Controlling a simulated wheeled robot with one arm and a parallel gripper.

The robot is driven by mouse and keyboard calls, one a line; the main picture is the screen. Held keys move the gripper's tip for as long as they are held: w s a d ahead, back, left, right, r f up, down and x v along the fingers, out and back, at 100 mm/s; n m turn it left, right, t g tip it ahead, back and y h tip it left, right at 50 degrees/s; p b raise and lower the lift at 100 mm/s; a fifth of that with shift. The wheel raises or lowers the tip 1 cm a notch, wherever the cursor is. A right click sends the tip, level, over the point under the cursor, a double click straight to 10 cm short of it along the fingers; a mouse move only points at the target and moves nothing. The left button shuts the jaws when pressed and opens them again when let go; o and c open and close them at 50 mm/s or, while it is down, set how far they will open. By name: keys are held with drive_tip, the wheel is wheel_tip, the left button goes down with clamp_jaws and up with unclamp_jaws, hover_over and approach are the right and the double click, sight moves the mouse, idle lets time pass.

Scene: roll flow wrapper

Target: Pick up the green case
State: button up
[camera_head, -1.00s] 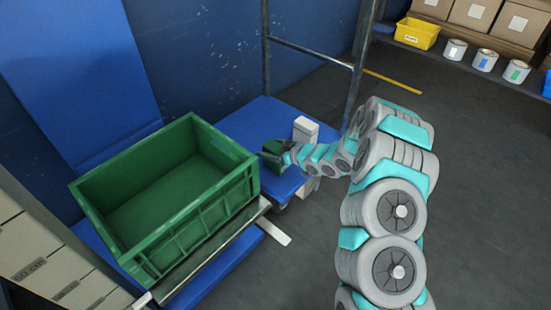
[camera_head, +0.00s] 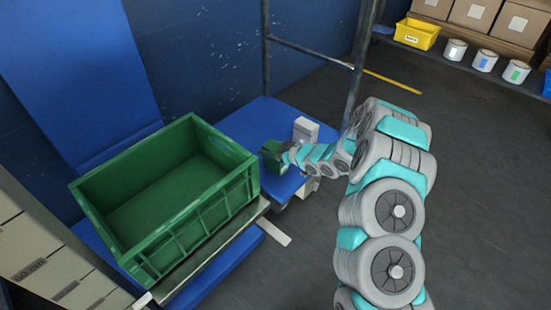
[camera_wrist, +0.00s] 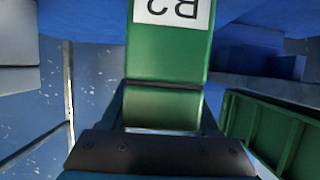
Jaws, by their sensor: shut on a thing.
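The green case (camera_wrist: 168,55) fills the upper middle of the wrist view and bears a white label with "B2" upside down. My gripper (camera_wrist: 163,112) is shut on it; a dark bar of the gripper crosses the bottom of that view. In the head view the green case (camera_head: 272,152) is small and dark green, at the end of my arm, by the blue platform (camera_head: 252,124). My gripper (camera_head: 286,154) is hard to make out there. I cannot tell whether the case touches the platform.
A large empty green crate (camera_head: 160,262) stands just left of the case; its rim also shows at the right of the wrist view (camera_wrist: 275,130). A small white box (camera_head: 305,131) stands right behind the case. A metal frame post (camera_head: 357,80) rises behind my arm.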

clamp_jaws()
drive_tip(key=shift+r, duration=0.1)
